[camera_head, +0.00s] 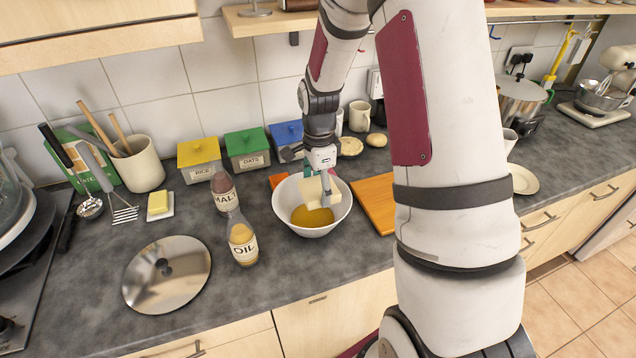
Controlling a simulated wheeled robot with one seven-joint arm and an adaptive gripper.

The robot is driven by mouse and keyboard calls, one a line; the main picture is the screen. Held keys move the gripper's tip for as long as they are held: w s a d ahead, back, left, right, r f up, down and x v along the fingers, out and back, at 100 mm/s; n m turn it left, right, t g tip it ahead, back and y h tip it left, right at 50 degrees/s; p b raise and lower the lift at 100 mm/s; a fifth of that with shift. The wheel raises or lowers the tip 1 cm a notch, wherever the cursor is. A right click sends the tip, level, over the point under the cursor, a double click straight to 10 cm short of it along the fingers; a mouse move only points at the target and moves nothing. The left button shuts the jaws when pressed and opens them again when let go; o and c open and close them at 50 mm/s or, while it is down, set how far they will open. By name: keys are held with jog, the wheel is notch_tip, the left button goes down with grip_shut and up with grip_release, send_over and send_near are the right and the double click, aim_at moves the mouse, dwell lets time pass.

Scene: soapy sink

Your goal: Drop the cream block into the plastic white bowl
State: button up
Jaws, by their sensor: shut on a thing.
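The white bowl (339,213) stands on the dark counter in the middle of the head camera view, with something orange-yellow (312,216) in its bottom. My gripper (325,195) points down over the bowl and is shut on the cream block (312,189). The block appears over the bowl's opening, at about rim height or above; its exact height is hard to tell. My gripper partly hides the block and the far side of the bowl.
Malt (223,190) and oil (241,240) bottles stand just left of the bowl. A wooden board (373,203) lies to its right. A round metal lid (165,272) lies front left. Rice (199,158) and oats (247,149) boxes stand behind.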

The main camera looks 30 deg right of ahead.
aim_at(319, 187)
jog(key=o, duration=1.4)
jog(key=shift+r, duration=0.1)
notch_tip(319, 187, up, 12)
jog(key=shift+f, duration=0.1)
jog(key=shift+s, duration=0.1)
